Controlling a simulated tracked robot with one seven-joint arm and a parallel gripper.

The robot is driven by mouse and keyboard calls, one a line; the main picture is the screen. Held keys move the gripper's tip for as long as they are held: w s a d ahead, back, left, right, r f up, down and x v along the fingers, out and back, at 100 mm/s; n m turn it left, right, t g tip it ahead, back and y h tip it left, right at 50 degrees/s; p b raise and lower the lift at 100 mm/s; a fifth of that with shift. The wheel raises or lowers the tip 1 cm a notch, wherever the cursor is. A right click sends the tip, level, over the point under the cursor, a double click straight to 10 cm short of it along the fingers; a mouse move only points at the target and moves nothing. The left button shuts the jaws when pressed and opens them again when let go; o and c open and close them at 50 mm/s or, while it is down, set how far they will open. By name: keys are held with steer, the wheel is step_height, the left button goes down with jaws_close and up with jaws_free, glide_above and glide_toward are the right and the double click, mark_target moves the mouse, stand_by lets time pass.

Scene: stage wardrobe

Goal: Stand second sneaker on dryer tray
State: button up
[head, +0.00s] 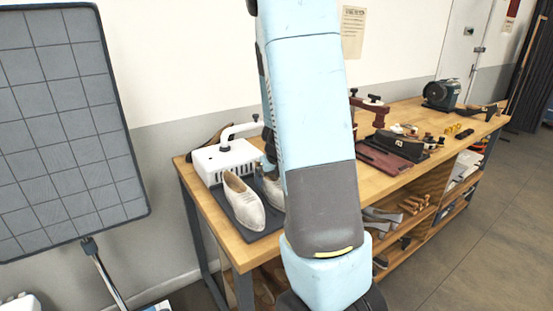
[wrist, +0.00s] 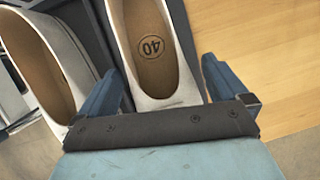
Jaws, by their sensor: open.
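One pale sneaker (head: 243,203) stands upright on the dark dryer tray (head: 272,222), in front of the white dryer box (head: 217,160). A second pale sneaker (head: 273,190) is beside it on the right, mostly hidden by my arm. In the wrist view, the second sneaker (wrist: 150,50), with a circled 40 on its insole, is upright with the dark tray (wrist: 187,22) showing along its side. The first sneaker (wrist: 42,60) is to its left. My gripper (wrist: 162,66) is open, with one finger on each side of the second sneaker's heel; contact cannot be told.
The wooden bench (head: 405,178) runs back to the right with a dark red stand (head: 385,157), small tools and a grinder-like machine (head: 442,95). A gridded grey panel (head: 65,130) on a stand is at left. Shelves below hold shoe forms (head: 415,203). Bare wood lies right of the tray.

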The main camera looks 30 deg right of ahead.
steer(key=v, duration=1)
steer(key=shift+r, duration=0.4)
steer(key=shift+s, duration=0.15)
steer(key=s+a+r+m, duration=0.4)
steer(key=s+m, duration=0.3)
steer(key=m, duration=0.4)
steer(key=s+a+r+m, duration=0.5)
steer(key=s+a+m, duration=0.1)
steer(key=m, duration=0.6)
steer(key=s+a+r+m+t+y, duration=0.1)
steer(key=s+a+r+m, duration=0.3)
steer(key=s+a+m, duration=0.3)
steer(key=shift+s+r+m, duration=0.35)
steer(key=shift+r+m, duration=0.05)
steer(key=shift+m, duration=2)
steer(key=shift+c, duration=0.5)
